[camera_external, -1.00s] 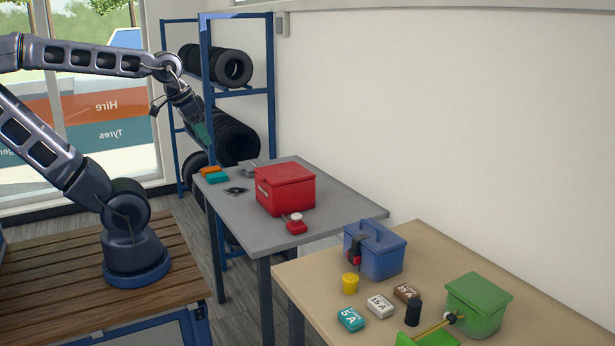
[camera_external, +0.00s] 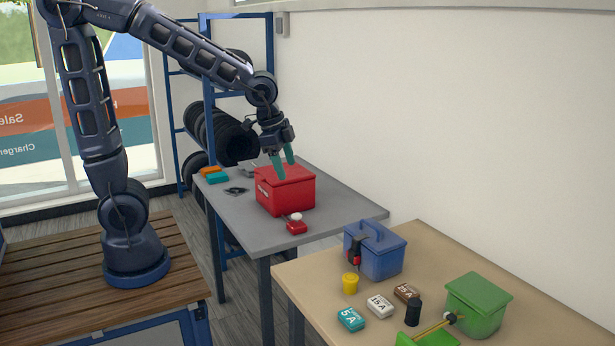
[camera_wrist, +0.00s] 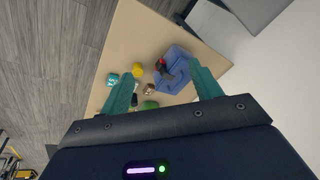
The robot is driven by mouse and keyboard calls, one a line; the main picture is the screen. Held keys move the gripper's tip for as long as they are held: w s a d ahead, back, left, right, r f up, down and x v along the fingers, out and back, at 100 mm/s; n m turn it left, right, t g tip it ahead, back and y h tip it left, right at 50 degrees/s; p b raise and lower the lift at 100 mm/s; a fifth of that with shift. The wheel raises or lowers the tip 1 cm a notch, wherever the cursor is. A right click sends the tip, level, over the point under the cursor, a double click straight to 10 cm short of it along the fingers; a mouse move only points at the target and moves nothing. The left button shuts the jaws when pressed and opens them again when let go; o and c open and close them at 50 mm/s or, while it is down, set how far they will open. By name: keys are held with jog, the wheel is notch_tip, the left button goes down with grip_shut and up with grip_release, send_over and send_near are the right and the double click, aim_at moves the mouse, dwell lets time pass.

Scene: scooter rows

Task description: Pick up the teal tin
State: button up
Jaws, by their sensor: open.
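The teal tin (camera_external: 350,319), marked "5 A" on a white top, lies on the tan table's near left part, next to a white "15 A" tin (camera_external: 380,303). It also shows in the wrist view (camera_wrist: 112,78), left of my left finger. My gripper (camera_external: 284,164) has teal fingers, is open and empty, and is in the air by the red box on the grey table in the external view. The teal tin is well away from it, to the lower right. In the wrist view, my gripper (camera_wrist: 162,74) has its fingers spread apart over the tan table's image.
On the tan table (camera_external: 440,240) are a yellow pot (camera_external: 350,283), a blue box (camera_external: 376,251), a brown tin (camera_external: 407,292), a dark cylinder (camera_external: 413,312) and a green box (camera_external: 479,304). The red box (camera_external: 286,190) and a flat teal item (camera_external: 217,177) are on the grey table.

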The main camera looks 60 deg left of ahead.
jog(key=w+d+f+m+g+h, duration=0.1)
jog(key=w+d+f+m, duration=0.15)
jog(key=d+f, duration=0.35)
jog(key=w+d+f+m+g, duration=0.1)
jog(key=d+f+m, duration=0.2)
jog(key=d, duration=0.6)
jog(key=m+g+h, duration=0.1)
jog(key=m+h, duration=0.1)
jog(key=m, duration=0.1)
send_near(351, 315)
jog(key=shift+y, duration=0.3)
jog(key=f, duration=0.1)
jog(key=d+f, duration=0.1)
jog(key=f, duration=0.1)
jog(key=shift+w+d+f, duration=0.3)
jog(key=shift+w+d, duration=0.1)
jog(key=x, duration=0.4)
jog(key=shift+s+f, duration=0.2)
jog(key=shift+s, duration=0.2)
jog(key=shift+w+f, duration=0.1)
jog(key=shift+f, duration=0.3)
jog(key=shift+c, duration=0.2)
jog(key=c, duration=1)
